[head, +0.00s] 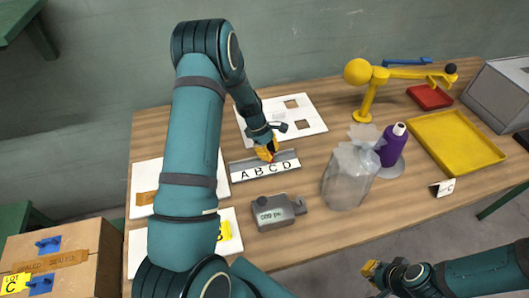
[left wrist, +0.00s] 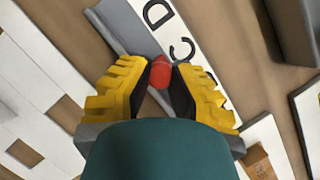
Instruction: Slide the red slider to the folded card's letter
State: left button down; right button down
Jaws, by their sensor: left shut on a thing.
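The red slider (head: 273,157) sits on the grey rail along the back of the strip (head: 236,177) lettered A B C D. It is nearest the letter C. My left gripper (head: 267,154) reaches down over the rail. In the left wrist view its pads close on both sides of the red slider (left wrist: 160,72), with C and D just beyond. The folded card (head: 442,188) stands at the table's front right edge; its mark is too small to read. My right gripper (head: 371,269) is in front of the table, away from everything; its jaw opening is unclear.
A grey device (head: 278,213) and a clear bag (head: 347,178) stand in front and right of the strip. A purple bottle (head: 391,147), yellow tray (head: 455,142) and yellow crane-like stand (head: 365,98) are further right. White boards (head: 309,121) lie behind and left.

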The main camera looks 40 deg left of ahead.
pick_arm(q)
jog(key=shift+s+f, duration=0.1)
jog(key=shift+f, duration=0.05)
jog(key=c, duration=0.8)
grip_release()
jog(key=shift+o, duration=0.2)
jog(key=v, duration=1.2)
